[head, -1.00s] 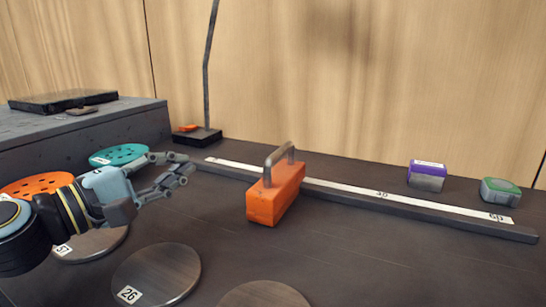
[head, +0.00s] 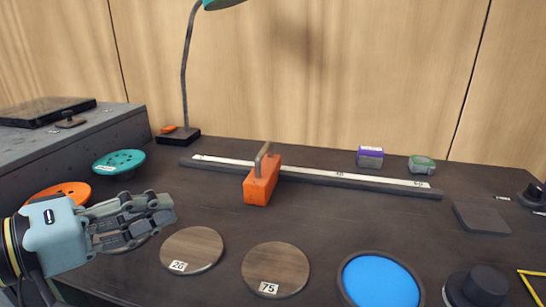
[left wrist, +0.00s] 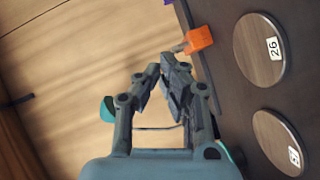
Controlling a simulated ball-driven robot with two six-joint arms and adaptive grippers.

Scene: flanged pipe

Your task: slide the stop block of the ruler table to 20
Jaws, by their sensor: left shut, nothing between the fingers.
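The stop block (head: 261,187) is orange with a grey bar handle (head: 262,156) on top. It sits against the ruler rail (head: 395,188), left of the mark that reads 40. It hides part of the white scale, so I cannot read its exact mark. My left gripper (head: 166,208) is shut and empty, left of the block and nearer the front, apart from it. In the left wrist view the fingertips (left wrist: 166,70) are together, with the orange block (left wrist: 201,39) beyond them. My right gripper is not in view.
Wooden discs labelled 26 (head: 192,249) and 75 (head: 276,269) and a blue round pad (head: 380,282) lie in front. A purple box (head: 370,157) and green box (head: 422,164) stand behind the rail. A lamp (head: 180,136) stands at its left end.

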